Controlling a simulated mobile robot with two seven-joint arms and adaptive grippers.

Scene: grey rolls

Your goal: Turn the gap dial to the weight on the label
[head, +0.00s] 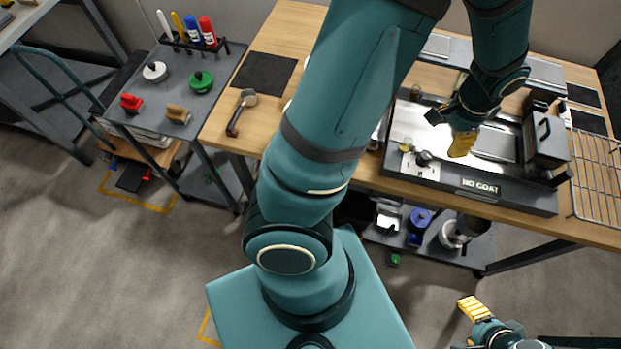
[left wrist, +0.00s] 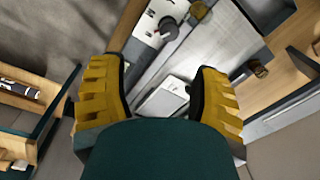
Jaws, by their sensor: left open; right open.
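A machine in a dark tray-like frame (head: 537,205) stands on the wooden bench, with a lettered front plate (head: 480,186). A dark gap dial (head: 424,158) sits on its light panel, left of my left gripper (head: 463,143). In the left wrist view the dial (left wrist: 168,26) shows beyond the fingers, on a white panel with small marks; I cannot read its setting. My left gripper is open above the machine, apart from the dial. My right gripper (head: 474,309) is open and empty, low over the floor. I cannot make out a weight on any label.
A brass-coloured knob (left wrist: 200,11) is beside the dial. A wire rack (head: 597,180) lies at the bench's right end. A handled tool (head: 241,110) and a dark mat (head: 264,73) lie at its left. A grey cart (head: 150,105) holds markers and several small items.

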